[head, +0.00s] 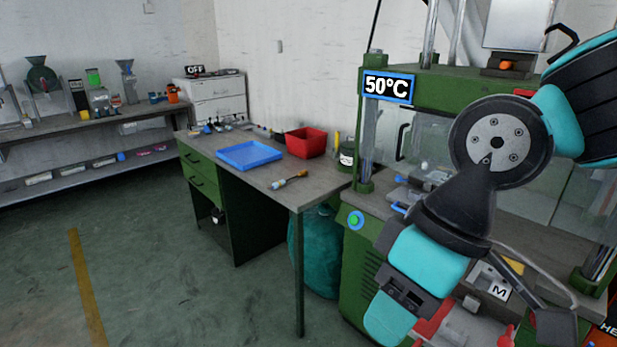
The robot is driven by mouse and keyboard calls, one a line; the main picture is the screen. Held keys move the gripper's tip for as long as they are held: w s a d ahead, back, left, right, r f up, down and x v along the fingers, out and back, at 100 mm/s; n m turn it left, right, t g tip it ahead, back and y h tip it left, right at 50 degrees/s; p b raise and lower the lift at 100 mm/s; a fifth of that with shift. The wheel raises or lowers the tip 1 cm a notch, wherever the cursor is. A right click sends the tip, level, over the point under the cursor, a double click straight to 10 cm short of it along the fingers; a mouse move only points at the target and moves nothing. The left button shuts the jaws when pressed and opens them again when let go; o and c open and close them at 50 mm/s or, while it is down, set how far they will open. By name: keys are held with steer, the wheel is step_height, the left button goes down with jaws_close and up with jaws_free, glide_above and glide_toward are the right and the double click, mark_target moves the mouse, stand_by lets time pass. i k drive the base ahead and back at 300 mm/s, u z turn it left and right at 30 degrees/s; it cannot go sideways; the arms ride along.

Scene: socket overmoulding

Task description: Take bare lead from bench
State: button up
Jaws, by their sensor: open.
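The bench (322,188) has a grey top and green drawers. A small slim object (289,180) with a pale body and an orange-brown end lies alone near its front edge. It is too small to tell whether this is the bare lead. Several other small items (207,128) lie along the bench's far left end, also too small to name. My teal and black arm crosses the right side of the head view, in front of the green machine and apart from the bench. I cannot make out my gripper's fingers.
A blue tray (250,156) and a red bin (306,142) stand on the bench, with a dark jar (346,157) at its right end. The green press (440,85) has a 50°C display (388,87). Floor at left is clear.

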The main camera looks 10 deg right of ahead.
mark_target(276, 184)
steer(key=u, duration=0.6)
steer(key=i, duration=0.75)
steer(key=u, duration=0.55)
steer(key=i, duration=1.45)
steer(key=z, duration=1.1)
steer(key=i, duration=0.35)
steer(key=z, duration=0.3)
